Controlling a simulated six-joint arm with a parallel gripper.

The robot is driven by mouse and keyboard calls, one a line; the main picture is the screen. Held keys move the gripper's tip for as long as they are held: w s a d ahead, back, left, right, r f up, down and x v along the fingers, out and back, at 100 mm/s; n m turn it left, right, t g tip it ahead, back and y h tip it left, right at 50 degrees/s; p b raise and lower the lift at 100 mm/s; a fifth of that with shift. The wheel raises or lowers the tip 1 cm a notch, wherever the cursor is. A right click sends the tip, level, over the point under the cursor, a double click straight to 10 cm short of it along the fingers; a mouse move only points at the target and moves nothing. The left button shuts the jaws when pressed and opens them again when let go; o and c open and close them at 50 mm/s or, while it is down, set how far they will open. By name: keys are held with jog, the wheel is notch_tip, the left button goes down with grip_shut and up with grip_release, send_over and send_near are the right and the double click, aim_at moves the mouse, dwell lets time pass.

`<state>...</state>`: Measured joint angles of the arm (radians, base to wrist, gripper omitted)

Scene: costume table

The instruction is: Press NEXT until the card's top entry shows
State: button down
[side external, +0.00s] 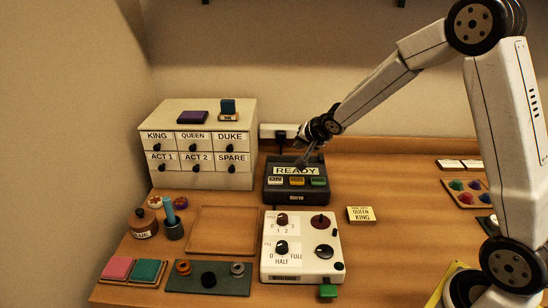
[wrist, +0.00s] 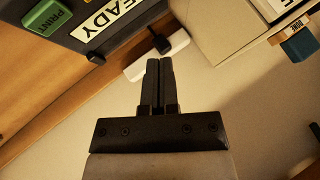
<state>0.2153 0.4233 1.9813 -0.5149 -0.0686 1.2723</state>
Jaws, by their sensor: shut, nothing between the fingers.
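A dark device (side external: 270,186) stands in front of the drawer cabinet's right side, its display (side external: 297,170) reading READY. Below the display are a white button (side external: 275,181), a yellow button (side external: 297,181) and a green button (side external: 318,182); the yellow label is too small to read. The wrist view shows the green button (wrist: 45,17) marked PRINT and part of the display (wrist: 108,18). A yellow card (side external: 361,214) lies on the table, reading QUEEN above KING under a tiny heading. My gripper (side external: 304,163) is shut and empty, above the device's back near the display; contact cannot be told.
A drawer cabinet (side external: 204,179) with labelled drawers stands left. A white box with knobs (side external: 300,262) stands in front of the device, and an empty wooden tray (side external: 222,208) lies left of it. A white socket strip (wrist: 178,43) with a black plug is behind.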

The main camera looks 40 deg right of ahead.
aim_at(294, 178)
jog(key=shift+f, duration=0.15)
dwell(0.5)
jog(key=shift+f, duration=4.25)
jog(key=shift+f, duration=0.9)
jog(key=shift+r, duration=0.2)
dwell(0.3)
jog(key=shift+r, duration=0.7)
jog(key=shift+r, duration=2.5)
